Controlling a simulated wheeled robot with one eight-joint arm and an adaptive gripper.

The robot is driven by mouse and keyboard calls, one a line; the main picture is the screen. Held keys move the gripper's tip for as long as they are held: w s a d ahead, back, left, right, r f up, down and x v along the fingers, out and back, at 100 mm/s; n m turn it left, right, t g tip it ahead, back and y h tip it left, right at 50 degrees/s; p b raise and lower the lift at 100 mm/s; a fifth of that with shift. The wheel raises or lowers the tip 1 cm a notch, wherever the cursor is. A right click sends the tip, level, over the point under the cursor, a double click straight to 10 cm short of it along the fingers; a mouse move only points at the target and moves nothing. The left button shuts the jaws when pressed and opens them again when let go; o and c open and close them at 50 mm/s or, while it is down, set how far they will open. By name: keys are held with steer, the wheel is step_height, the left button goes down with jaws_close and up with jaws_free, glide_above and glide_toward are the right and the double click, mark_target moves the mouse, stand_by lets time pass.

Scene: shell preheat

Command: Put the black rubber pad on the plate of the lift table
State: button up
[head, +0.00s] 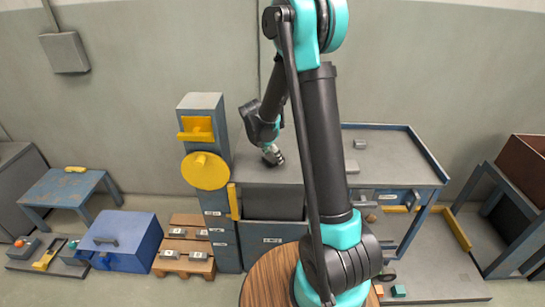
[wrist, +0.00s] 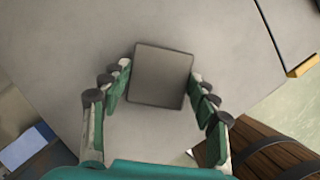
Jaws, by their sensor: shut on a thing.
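My gripper (head: 273,156) hangs over the grey top of the middle bench in the head view. In the wrist view its green and grey fingers (wrist: 160,88) are shut on a dark square pad (wrist: 162,75), one finger at each side edge. The pad lies flat over the grey surface (wrist: 70,50); I cannot tell whether it touches that surface. The pad is too small to make out in the head view. I cannot tell for sure which piece is the lift table.
A low blue table (head: 60,188) stands at the left, by a blue box (head: 125,240). A blue-framed table (head: 395,165) stands right of the bench. A yellow disc (head: 205,171) sits on a column left of my gripper. A round wooden top (head: 262,280) is in front.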

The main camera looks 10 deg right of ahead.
steer(key=shift+f, duration=0.3)
steer(key=o, duration=1.2)
steer(key=shift+f, duration=0.1)
steer(key=v, duration=1.1)
steer(key=s+d+f+m+y, duration=0.1)
steer(key=s+d+m, duration=0.1)
steer(key=s+m, duration=0.6)
steer(key=s+d+f+m+t+y, duration=0.1)
steer(key=s+d+f+m, duration=0.1)
steer(key=s+m, duration=0.6)
steer(key=s+d+f+m+y, duration=0.1)
steer(key=s+d+m, duration=0.3)
steer(key=s+m, duration=0.4)
steer(key=shift+s+f+m+t+y, duration=0.15)
steer(key=shift+s+f+m+t, duration=0.05)
steer(key=shift+s, duration=0.25)
steer(key=shift+s+f+m+t+y, duration=0.15)
steer(key=shift+s+f+m+t, duration=0.05)
steer(key=shift+s, duration=0.25)
